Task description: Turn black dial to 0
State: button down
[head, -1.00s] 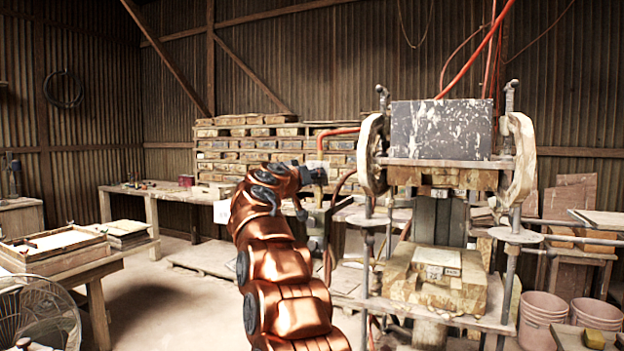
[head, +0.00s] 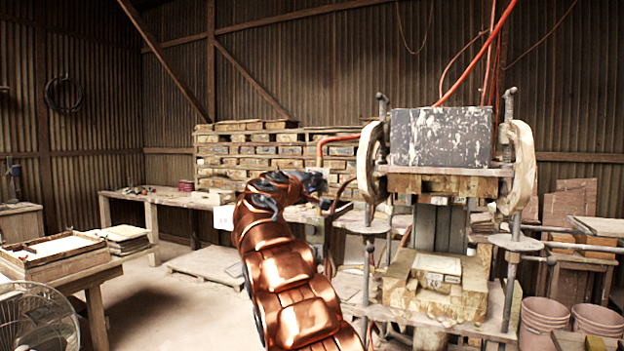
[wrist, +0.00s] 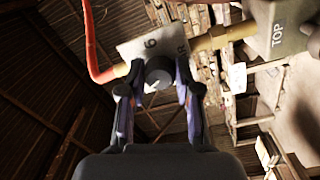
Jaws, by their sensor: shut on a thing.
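The black dial (wrist: 158,73) shows in the wrist view as a round knob with a white mark, on a light square plate (wrist: 134,50) that carries a dark figure like a 6. My gripper (wrist: 159,75) is shut on the dial, with one finger on each side of it. In the head view my copper arm reaches toward the left side of the press (head: 440,136). There the dial and fingertips are too small and dark to make out. I cannot tell for certain which number the mark points to.
A red hose (wrist: 90,35) and a brass pipe (wrist: 224,35) join the plate's sides. A grey box marked TOP (wrist: 277,30) is at the upper right. In the head view, a workbench (head: 170,196) and a low pallet (head: 208,262) lie left of the press, with open floor in front.

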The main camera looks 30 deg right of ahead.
jog(key=shift+d+r+n+p, duration=0.15)
jog(key=shift+n+p, duration=0.4)
jog(key=shift+n, duration=0.45)
jog(key=n+p, duration=0.3)
jog(key=n, duration=0.1)
jog(key=shift+r+n+p, duration=0.15)
jog(key=shift+n+p, duration=0.15)
jog(key=shift+n, duration=0.1)
jog(key=n+p, duration=0.3)
jog(key=shift+t, duration=0.3)
jog(key=shift+f+n+p, duration=0.25)
jog(key=shift+n+p, duration=1.1)
jog(key=shift+n, duration=0.35)
jog(key=c, duration=0.8)
grip_release()
jog(key=shift+a, duration=0.2)
